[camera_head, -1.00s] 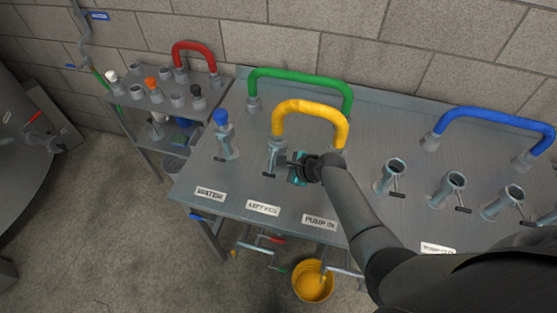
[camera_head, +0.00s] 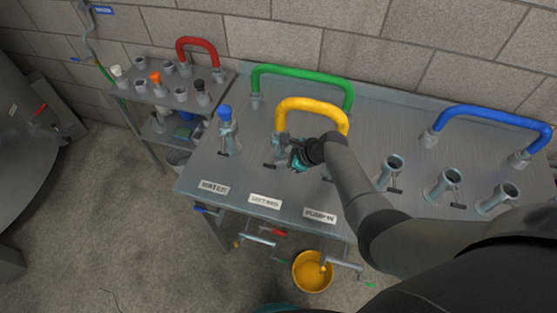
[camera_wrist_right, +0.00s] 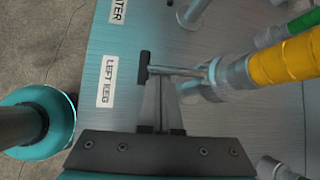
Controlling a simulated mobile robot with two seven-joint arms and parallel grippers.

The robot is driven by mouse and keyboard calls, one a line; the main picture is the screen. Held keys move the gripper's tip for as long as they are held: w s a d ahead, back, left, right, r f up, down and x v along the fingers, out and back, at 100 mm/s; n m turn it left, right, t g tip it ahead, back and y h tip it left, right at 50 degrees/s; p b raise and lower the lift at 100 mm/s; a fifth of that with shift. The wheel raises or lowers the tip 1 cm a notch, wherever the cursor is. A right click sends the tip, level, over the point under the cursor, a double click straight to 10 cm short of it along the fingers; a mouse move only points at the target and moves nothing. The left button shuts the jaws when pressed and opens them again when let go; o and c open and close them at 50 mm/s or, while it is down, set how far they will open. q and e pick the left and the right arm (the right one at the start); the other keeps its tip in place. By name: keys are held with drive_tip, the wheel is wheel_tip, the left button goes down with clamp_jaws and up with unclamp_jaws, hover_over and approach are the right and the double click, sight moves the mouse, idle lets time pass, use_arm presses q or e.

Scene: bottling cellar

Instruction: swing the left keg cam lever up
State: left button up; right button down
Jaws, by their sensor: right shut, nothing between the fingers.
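The left keg cam lever (camera_head: 270,166) is a short metal rod with a black grip, on the fitting at the left end of the yellow hose (camera_head: 312,104). In the right wrist view the lever (camera_wrist_right: 144,70) sticks out sideways from its fitting (camera_wrist_right: 225,78), low over the table, next to the LEFT KEG label (camera_wrist_right: 107,82). My right gripper (camera_head: 296,160) is just right of the lever. In the wrist view its fingers (camera_wrist_right: 161,84) are shut and empty, with the tips close beside the lever rod. I cannot tell whether they touch it. My left gripper is not in view.
A blue-capped water fitting (camera_head: 227,130) stands to the left. A green hose (camera_head: 302,73) arches behind the yellow one. A blue hose (camera_head: 495,114) and several open fittings (camera_head: 391,168) are on the right. A yellow bucket (camera_head: 312,272) stands below the front edge.

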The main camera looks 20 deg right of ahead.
drive_tip(key=shift+w+d+r+m+g+y+p, duration=0.1)
drive_tip(key=shift+d+r+m+g+y+p, duration=0.1)
drive_tip(key=shift+r+m+g+y+p, duration=0.7)
drive_tip(key=shift+r+n+g, duration=0.2)
drive_tip(key=shift+n+g, duration=0.1)
idle(0.4)
